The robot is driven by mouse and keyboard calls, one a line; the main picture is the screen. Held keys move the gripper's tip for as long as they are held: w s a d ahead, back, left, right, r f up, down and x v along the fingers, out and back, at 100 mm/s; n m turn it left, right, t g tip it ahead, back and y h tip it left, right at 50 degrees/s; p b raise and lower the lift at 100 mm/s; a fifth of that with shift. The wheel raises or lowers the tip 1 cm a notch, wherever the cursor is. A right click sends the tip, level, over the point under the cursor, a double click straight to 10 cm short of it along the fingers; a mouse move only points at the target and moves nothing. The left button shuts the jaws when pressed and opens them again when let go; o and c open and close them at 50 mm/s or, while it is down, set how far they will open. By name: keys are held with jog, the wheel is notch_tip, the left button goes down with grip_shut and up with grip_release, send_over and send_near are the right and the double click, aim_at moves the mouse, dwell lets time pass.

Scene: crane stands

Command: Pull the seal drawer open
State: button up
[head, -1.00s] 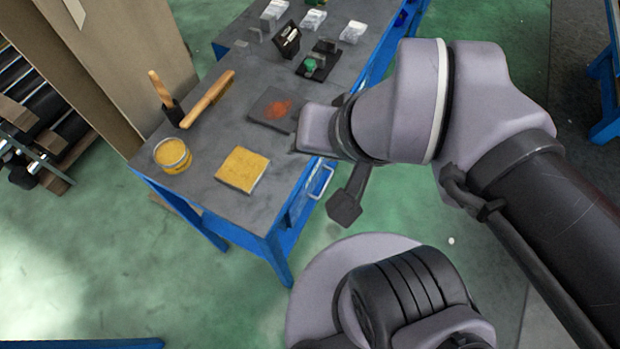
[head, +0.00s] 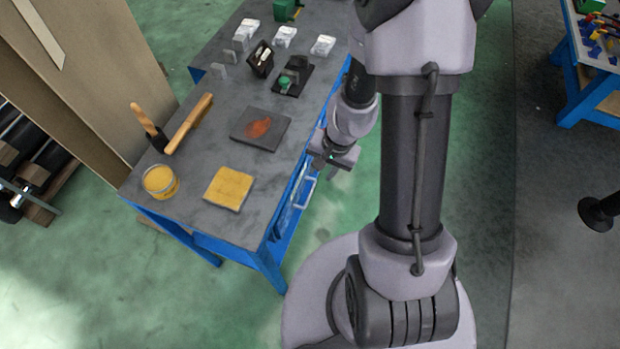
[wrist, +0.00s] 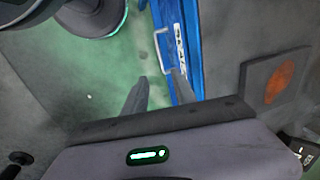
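The drawer is in the blue front side of the workbench, with a silver bar handle (head: 304,188). It appears shut. In the wrist view the handle (wrist: 160,50) shows ahead of my fingers, beside a pale label strip (wrist: 178,45) on the blue front. My gripper (head: 333,163) hangs beside the bench edge, close to the handle and slightly beyond it in the head view. In the wrist view my gripper (wrist: 160,88) is open, with a gap between its two dark fingers and nothing held. The fingers do not touch the handle.
The grey bench top (head: 190,190) carries a yellow sponge (head: 228,188), a yellow tub (head: 160,182), a brush (head: 188,123) and a dark plate with an orange stain (head: 260,128). Green floor lies free in front of the bench. Another blue table (head: 570,95) stands at far right.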

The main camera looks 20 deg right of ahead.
aim_at(312, 191)
jog(key=f+b, duration=0.2)
jog(key=f, duration=0.2)
jog(key=w+a+f+b, duration=0.1)
jog(key=f+b, duration=0.2)
jog(key=f, duration=0.1)
jog(key=f+b, duration=0.2)
jog(key=f, duration=0.2)
jog(key=shift+w+a+f+b, duration=0.25)
jog(key=shift+w+a+b, duration=0.05)
jog(key=shift+w+a, duration=0.1)
jog(key=shift+c, duration=0.4)
grip_shut()
